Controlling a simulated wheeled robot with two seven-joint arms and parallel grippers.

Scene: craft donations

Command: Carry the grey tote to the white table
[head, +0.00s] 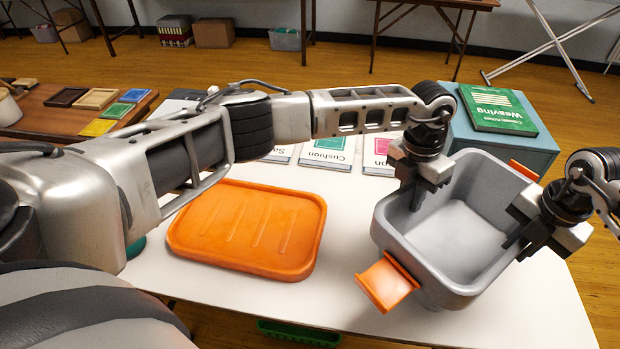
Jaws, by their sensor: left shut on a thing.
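The grey tote (455,238) is at the right of the head view, over the right part of the white table (345,315). It looks empty, with an orange handle (387,283) at its near end and another at its far end. I cannot tell whether its base touches the table. My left gripper (420,190) is shut on the tote's left wall, one finger inside and one outside. My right gripper (535,228) is at the tote's right wall, near the rim; whether it is closed on the wall is unclear.
An orange lid (248,228) lies on the table left of the tote. Labelled cards, one reading Cushion (328,150), lie behind it. A teal box (535,155) with a green Weaving book (497,108) stands behind the tote. A brown table (50,122) is at the left.

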